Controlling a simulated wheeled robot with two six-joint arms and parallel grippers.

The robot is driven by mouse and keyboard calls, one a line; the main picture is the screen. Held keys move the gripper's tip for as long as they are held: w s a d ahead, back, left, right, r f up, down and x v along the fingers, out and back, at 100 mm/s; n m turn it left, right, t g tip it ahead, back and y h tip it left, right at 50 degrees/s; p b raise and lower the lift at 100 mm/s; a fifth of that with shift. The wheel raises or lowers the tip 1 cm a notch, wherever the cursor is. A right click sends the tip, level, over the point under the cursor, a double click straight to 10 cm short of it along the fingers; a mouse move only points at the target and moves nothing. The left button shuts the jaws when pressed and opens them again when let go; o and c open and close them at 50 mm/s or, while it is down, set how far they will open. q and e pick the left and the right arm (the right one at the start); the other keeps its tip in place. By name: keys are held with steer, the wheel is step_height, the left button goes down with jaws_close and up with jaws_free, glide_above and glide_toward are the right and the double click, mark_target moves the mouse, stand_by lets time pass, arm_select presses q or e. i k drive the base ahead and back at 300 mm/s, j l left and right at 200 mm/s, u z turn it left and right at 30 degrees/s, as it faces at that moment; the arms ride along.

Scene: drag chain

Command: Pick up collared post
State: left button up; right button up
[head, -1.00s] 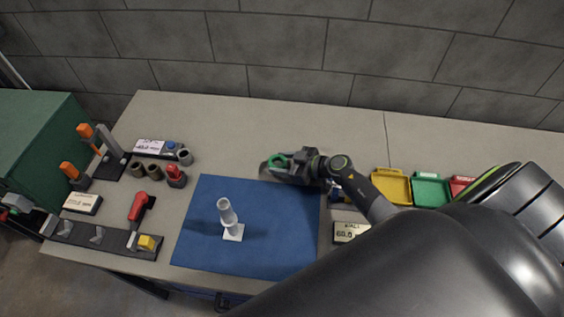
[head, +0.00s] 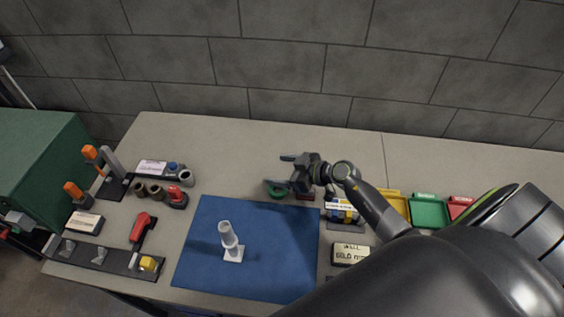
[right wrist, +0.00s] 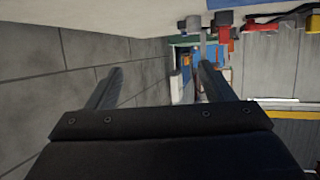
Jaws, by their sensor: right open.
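A pale upright post (head: 228,234) with a wider upper part stands on a small white square base on the blue mat (head: 275,270). It is the thing that best fits the collared post. My right gripper (head: 281,170) is open with nothing between its fingers, behind the mat's far edge and apart from the post. A green ring-shaped part (head: 278,194) shows just below its nearer finger, which partly hides it. The right wrist view shows both fingers (right wrist: 158,85) spread, pointing across the bench. My left gripper is not in view.
Red, orange and grey tools and holders (head: 141,228) fill the bench's left side. Yellow and green bins (head: 430,212) and a display block (head: 350,254) stand to the right, partly behind my right arm. The bench behind the mat is mostly clear.

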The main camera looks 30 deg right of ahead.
mark_target(234, 252)
steer(key=k+j, duration=0.5)
steer(key=k, duration=0.15)
steer(key=k+j, duration=0.5)
steer(key=k, duration=0.2)
